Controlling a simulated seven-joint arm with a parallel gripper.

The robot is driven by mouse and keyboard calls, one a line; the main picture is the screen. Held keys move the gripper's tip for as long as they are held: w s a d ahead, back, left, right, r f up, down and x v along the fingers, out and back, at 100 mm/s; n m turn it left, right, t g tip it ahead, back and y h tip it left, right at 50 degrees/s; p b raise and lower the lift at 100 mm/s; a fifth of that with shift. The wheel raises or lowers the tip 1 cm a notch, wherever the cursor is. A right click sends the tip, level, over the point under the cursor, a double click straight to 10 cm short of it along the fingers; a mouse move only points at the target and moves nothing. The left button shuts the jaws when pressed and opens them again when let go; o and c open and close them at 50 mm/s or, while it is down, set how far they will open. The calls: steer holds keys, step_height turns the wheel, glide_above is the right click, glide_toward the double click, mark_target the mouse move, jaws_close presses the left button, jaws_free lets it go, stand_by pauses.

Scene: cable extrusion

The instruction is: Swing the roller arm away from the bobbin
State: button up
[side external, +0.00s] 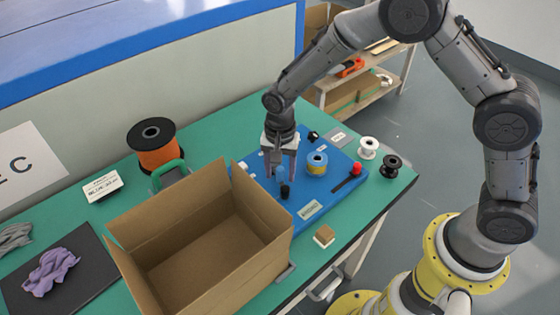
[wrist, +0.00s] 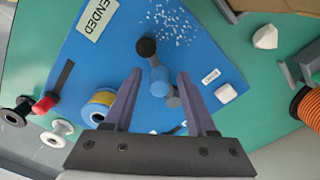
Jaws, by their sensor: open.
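The bobbin (side external: 317,163), wound in yellow with a blue top, sits on the blue board (side external: 325,201). It also shows in the wrist view (wrist: 101,103), left of my fingers. The roller arm is a short grey link with a black knob (wrist: 146,46) at one end and a blue round part (wrist: 159,82) along it. In the side view its black knob (side external: 285,190) stands just below my fingers. My gripper (side external: 281,175) is open, pointing down over the board. In the wrist view my gripper's fingertips (wrist: 159,72) flank the link; I cannot tell their exact height or any contact.
An open cardboard box (side external: 150,230) stands close on the left. A red knob (side external: 357,168) beside a black slot is on the board's right. White (side external: 368,147) and black (side external: 390,166) spools stand beyond. An orange spool (side external: 158,155) is at the back left. White specks lie near the knob.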

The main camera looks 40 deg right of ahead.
step_height(320, 180, up, 14)
steer(key=shift+f, duration=0.2)
stand_by(0.4)
step_height(320, 180, up, 8)
steer(key=m+t, duration=0.1)
steer(key=t, duration=0.1)
glide_above(281, 167)
steer(key=s+d, duration=0.1)
steer(key=d, duration=0.2)
steer(key=s+d+r+n+t, duration=0.1)
steer(key=s+d+r+t, duration=0.1)
steer(key=s+d+r, duration=0.45)
steer(key=s+d+f+n, duration=0.1)
steer(key=s+f+n, duration=0.1)
steer(key=s+n, duration=0.3)
steer(key=s+d+f+n+t, duration=0.1)
steer(key=s+n, duration=0.4)
steer(key=s, duration=0.8)
steer(key=shift+s+d+f+t, duration=0.3)
steer(key=shift+d+f, duration=0.1)
steer(key=shift+d, duration=0.15)
